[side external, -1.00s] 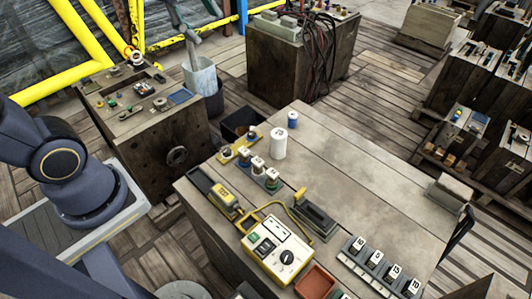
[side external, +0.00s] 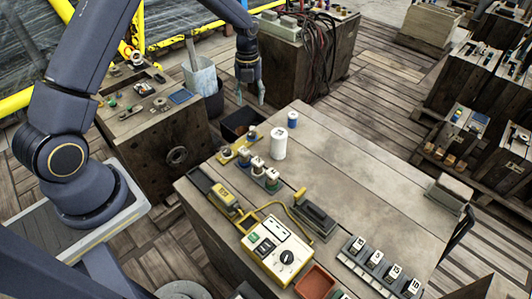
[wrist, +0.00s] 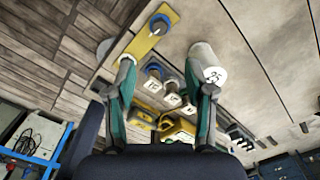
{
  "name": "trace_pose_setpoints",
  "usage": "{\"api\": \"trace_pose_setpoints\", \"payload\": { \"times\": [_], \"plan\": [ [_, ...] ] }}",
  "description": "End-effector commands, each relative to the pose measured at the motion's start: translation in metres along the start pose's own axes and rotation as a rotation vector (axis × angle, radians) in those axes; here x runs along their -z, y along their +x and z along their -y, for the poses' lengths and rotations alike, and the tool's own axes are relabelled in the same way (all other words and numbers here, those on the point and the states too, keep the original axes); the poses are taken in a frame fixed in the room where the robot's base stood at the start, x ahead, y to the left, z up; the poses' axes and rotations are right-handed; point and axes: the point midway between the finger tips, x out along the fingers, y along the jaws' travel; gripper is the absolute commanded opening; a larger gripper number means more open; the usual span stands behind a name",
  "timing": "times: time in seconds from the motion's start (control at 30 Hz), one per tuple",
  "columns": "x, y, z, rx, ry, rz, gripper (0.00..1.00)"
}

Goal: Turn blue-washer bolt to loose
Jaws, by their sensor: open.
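A yellow plate (side external: 236,149) lies at the table's far left corner. In the wrist view the plate (wrist: 142,36) carries a bolt with a blue washer (wrist: 159,23) at its upper right end. This seems to be the bolt (side external: 250,132) at the plate's far end in the side view. A greyish round piece (wrist: 106,49) shows by the plate's other end. My gripper (side external: 251,101) hangs in the air beyond the table's far left corner, apart from the bolt. Its two teal fingers (wrist: 166,76) are spread, with nothing held. The bolt's turn position is too small to read.
Several number-marked posts (side external: 257,164) stand in a row near the plate. A white cylinder (side external: 279,143) and a blue one (side external: 292,120) stand to the right. A yellow meter box (side external: 275,250) lies nearer the front. The table's right middle (side external: 370,180) is clear.

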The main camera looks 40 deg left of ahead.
Motion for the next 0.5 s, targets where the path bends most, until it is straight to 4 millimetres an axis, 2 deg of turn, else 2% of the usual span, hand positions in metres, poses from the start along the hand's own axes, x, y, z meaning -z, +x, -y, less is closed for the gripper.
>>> {"api": "trace_pose_setpoints", "payload": {
  "times": [0.3,0.5],
  "plan": [
    [0.001,0.077,-0.001,-0.003,0.0,-0.003,0.54],
    [0.001,0.117,-0.001,-0.003,0.001,-0.002,0.54]
  ]
}}
